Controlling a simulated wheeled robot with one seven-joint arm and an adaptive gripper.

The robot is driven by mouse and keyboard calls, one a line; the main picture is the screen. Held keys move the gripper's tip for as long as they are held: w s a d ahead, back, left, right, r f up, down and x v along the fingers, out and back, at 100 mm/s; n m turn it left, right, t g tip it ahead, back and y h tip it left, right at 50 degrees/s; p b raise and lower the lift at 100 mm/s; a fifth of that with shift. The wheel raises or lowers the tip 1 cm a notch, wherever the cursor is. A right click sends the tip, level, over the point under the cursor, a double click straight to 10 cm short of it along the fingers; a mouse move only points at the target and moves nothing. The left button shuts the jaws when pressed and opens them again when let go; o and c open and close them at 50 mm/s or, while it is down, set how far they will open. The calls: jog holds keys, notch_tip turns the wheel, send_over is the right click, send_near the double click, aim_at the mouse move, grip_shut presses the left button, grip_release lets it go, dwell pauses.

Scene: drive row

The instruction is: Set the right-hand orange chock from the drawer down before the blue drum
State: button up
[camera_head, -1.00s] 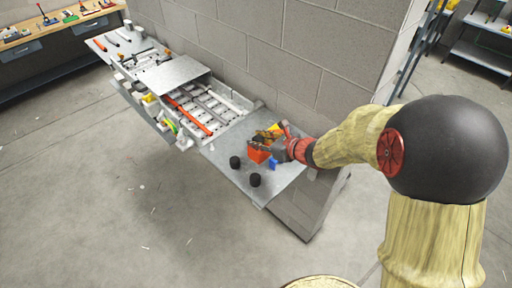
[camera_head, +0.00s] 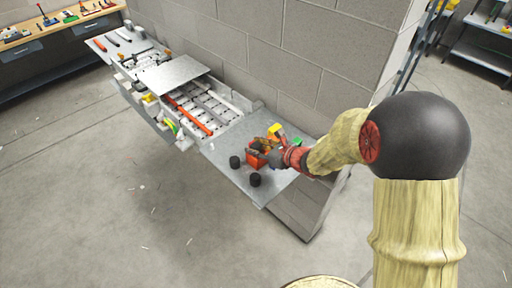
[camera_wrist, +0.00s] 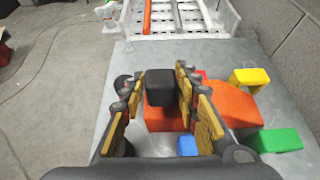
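My gripper (camera_head: 262,150) is over the grey metal shelf at the right end of the bench. In the wrist view the gripper (camera_wrist: 160,76) has its two yellow-padded fingers apart. An orange piece (camera_wrist: 162,121) lies low between the fingers, with a black block-like thing (camera_wrist: 160,88) showing above it; I see no clear grip on either. Another orange piece (camera_wrist: 238,108) lies to the right of the right finger. In the head view orange (camera_head: 256,160) shows below the gripper. A small blue piece (camera_wrist: 187,146) is partly hidden. No blue drum is recognisable.
Yellow (camera_wrist: 250,77) and green (camera_wrist: 277,140) pieces lie right of the gripper. Two black cylinders (camera_head: 235,162) (camera_head: 255,180) stand near the shelf's front edge. An open drawer (camera_head: 215,109) with an orange bar adjoins the shelf. A block wall (camera_head: 290,60) rises behind.

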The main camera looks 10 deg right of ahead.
jog(key=shift+o, duration=1.3)
jog(key=shift+r, duration=0.1)
